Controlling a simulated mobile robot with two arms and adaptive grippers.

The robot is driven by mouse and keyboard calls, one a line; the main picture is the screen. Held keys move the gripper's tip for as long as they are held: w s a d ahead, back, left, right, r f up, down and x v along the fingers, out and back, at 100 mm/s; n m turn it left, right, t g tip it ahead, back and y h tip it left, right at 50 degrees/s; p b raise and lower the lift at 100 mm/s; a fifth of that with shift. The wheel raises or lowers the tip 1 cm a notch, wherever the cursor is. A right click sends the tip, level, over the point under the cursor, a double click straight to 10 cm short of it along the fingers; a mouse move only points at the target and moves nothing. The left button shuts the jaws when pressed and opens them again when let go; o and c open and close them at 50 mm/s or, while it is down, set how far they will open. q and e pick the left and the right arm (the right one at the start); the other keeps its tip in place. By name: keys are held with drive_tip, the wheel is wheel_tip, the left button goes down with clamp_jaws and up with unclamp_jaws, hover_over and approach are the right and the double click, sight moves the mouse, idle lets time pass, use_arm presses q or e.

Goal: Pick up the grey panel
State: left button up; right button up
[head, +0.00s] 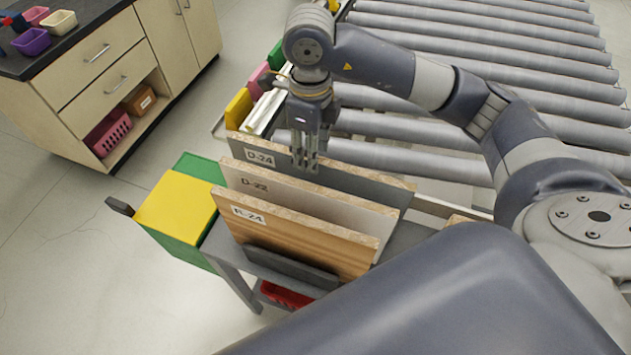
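The grey panel (345,182), labelled D-24, stands on edge at the back of a row of panels. In front of it stand a beige panel (300,204) labelled D-22 and a wood-grain panel (295,240) labelled R-24. They hide most of the grey panel's lower face. My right gripper (306,165) points down at the grey panel's top edge, just right of its label. Its fingers overlap that edge in the picture. I cannot tell whether they grip the panel. My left gripper is not in view.
The panels stand on a grey cart (224,246) with a yellow-topped green box (178,207) to the left. A roller conveyor (400,125) lies behind. Coloured bins (240,108) stand beyond the panels. A cabinet (105,70) stands at upper left, with open floor between.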

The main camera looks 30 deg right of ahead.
wheel_tip(320, 180, down, 2)
drive_tip(key=shift+d+f, duration=0.1)
drive_tip(key=shift+f, duration=0.05)
drive_tip(key=f+p, duration=0.1)
drive_tip(key=f, duration=0.1)
drive_tip(key=f+p, duration=0.1)
drive_tip(key=f, duration=0.1)
drive_tip(key=f+p, duration=0.1)
drive_tip(key=shift+s+d+f, duration=0.35)
drive_tip(key=shift+f, duration=0.05)
drive_tip(key=shift+a, duration=0.1)
drive_tip(key=shift+c, duration=0.8)
clamp_jaws()
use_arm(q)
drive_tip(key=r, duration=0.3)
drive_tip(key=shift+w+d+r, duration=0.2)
use_arm(e)
drive_tip(key=shift+w+r, duration=0.1)
drive_tip(key=shift+w, duration=0.05)
